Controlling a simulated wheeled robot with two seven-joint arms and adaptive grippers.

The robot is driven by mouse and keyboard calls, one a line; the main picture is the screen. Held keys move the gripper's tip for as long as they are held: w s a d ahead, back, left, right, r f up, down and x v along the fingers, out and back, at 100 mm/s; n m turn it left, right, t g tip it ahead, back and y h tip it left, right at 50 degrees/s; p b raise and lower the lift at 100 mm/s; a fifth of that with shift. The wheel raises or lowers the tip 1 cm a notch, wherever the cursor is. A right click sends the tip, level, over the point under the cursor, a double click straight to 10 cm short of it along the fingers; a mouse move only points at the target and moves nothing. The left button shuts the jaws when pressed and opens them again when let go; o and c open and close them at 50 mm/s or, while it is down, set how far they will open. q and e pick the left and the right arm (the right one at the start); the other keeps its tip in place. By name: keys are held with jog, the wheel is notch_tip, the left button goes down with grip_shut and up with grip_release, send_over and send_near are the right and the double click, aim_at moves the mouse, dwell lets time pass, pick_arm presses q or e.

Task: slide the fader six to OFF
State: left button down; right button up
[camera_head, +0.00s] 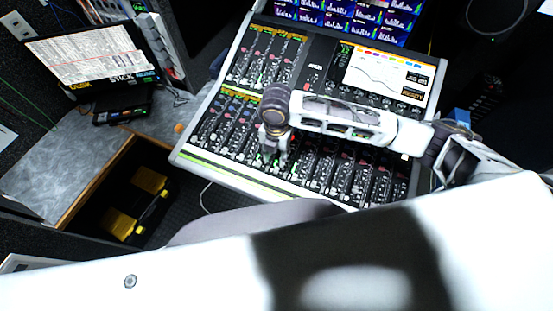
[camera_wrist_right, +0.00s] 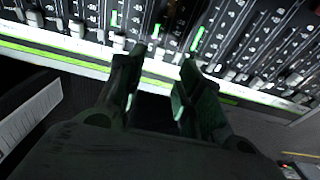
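The mixing console (camera_head: 212,168) has rows of black channel strips with faders along its lower part. My right gripper (camera_head: 274,157) is over the lower fader bank in the head view, pointing down at the strips. In the right wrist view its two dark fingers (camera_wrist_right: 162,60) are apart, with a gap between them and no fader cap clearly gripped. Light fader caps (camera_wrist_right: 120,42) sit near the console's front edge, beside and beyond the fingertips. I cannot read which strip is number six; the gripper and arm hide part of the bank. My left gripper is not in view.
A screen with colored meters (camera_head: 345,18) stands behind the console. A monitor (camera_head: 95,55) and a grey desk (camera_head: 55,165) are at the left. Yellow-and-black gear (camera_head: 137,205) is below the desk. A large white arm link of mine crosses the bottom.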

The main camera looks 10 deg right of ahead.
jog(key=shift+r, duration=1.55)
jog(key=shift+s+a+f, duration=0.1)
jog(key=shift+s, duration=0.05)
